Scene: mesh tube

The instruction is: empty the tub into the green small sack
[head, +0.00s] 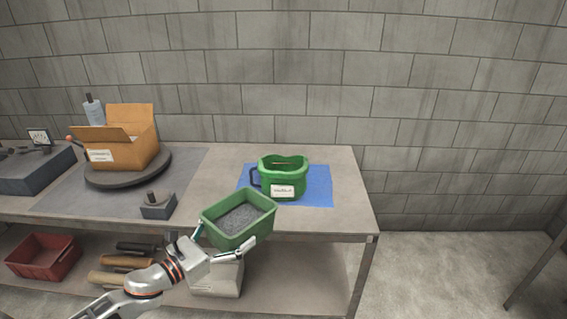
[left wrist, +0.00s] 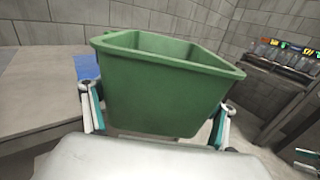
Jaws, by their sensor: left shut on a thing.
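The tub (head: 262,229) is a green open box with grey granular stuff (head: 240,219) in it. My left gripper (head: 224,242) is shut on the tub and holds it at the table's front edge, slightly tilted in the head view. In the left wrist view the tub (left wrist: 165,95) fills the middle, with a finger on each side; its contents are hidden there. The green small sack (head: 283,179) stands open and upright on a blue mat (head: 318,188), just behind the tub, with a white label on its front.
The table (head: 215,172) also bears a cardboard box (head: 133,148) on a round dark stand (head: 158,172) and a small grey block (head: 158,209). A red bin (head: 45,268) and other items lie on the lower shelf. The table's right end is clear.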

